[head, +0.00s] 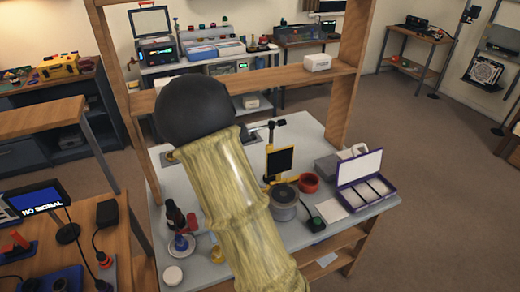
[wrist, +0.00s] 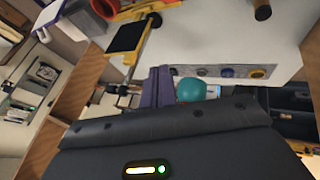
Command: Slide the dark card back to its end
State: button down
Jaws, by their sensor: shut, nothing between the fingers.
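The dark card (head: 280,160) is a black square plate on a yellow slide or stand on the grey table. It also shows in the wrist view as a dark square (wrist: 126,37) with a yellow frame (wrist: 147,14) beside it. My gripper (wrist: 160,72) shows in the wrist view as purple fingers closed together, with nothing between them. The fingertips are below and right of the card in that view and appear apart from it. In the head view my arm covers the left of the table, and I cannot make out the gripper there.
A grey round part (head: 284,203) and a red ring (head: 309,183) stand close to the card. A purple case (head: 365,190) with an open lid is to the right. A wooden shelf frame (head: 345,75) rises behind.

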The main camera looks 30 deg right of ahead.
jog(key=shift+w+d+r+h, duration=0.2)
jog(key=shift+w+d, duration=0.3)
jog(key=shift+w, duration=0.05)
jog(key=shift+w+d+r+h, duration=0.15)
jog(key=shift+w+d+h, duration=0.05)
jog(key=shift+w+d, duration=0.3)
jog(key=w+d+f+p, duration=0.2)
jog(key=d+f+p, duration=0.2)
jog(key=d+f, duration=0.4)
jog(key=shift+w+d+p, duration=0.15)
jog(key=shift+d+p, duration=0.2)
jog(key=shift+d, duration=0.2)
